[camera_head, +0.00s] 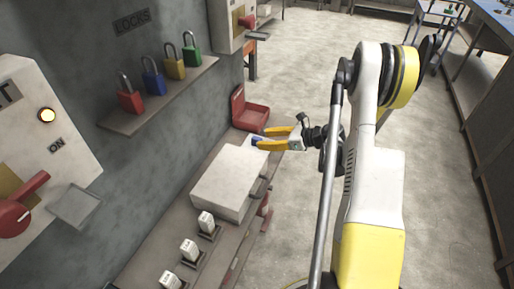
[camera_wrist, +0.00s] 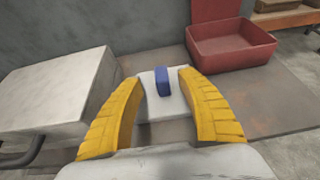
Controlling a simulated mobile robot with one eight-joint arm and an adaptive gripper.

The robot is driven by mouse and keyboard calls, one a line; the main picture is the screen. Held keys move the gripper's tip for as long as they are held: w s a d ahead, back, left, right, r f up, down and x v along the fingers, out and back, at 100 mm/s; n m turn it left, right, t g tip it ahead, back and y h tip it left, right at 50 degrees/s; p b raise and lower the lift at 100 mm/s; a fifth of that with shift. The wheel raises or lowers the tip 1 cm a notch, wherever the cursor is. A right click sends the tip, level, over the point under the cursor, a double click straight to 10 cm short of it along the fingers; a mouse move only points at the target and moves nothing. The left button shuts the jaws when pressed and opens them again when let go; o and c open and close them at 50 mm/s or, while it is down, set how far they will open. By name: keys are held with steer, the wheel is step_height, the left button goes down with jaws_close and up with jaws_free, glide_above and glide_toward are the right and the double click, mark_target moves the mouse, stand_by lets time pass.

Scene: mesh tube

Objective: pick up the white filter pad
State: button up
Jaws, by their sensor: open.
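A flat pale pad with a raised blue block on top, which looks like the white filter pad (camera_wrist: 148,82), lies on the grey bench in the wrist view. Its blue block (camera_wrist: 163,81) stands between my fingertips. My gripper (camera_wrist: 161,76) is open, with one yellow finger on either side of the pad, and no clear contact shows. In the head view my gripper (camera_head: 259,136) reaches left over the far end of the bench. There the blue block (camera_head: 257,140) shows by the fingertips, and the pad is mostly hidden.
A white box (camera_head: 228,182) with a side handle stands close beside the pad; it fills the left of the wrist view (camera_wrist: 55,90). An open red case (camera_head: 250,113) sits just beyond the pad. A wall shelf (camera_head: 160,97) holds several coloured padlocks. Bench right of the pad is clear.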

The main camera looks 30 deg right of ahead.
mark_target(257, 138)
steer(key=b+x, duration=0.1)
steer(key=x, duration=0.3)
steer(key=shift+d+f, duration=0.1)
steer(key=shift+f, duration=0.05)
jaws_close()
steer(key=shift+r, duration=0.2)
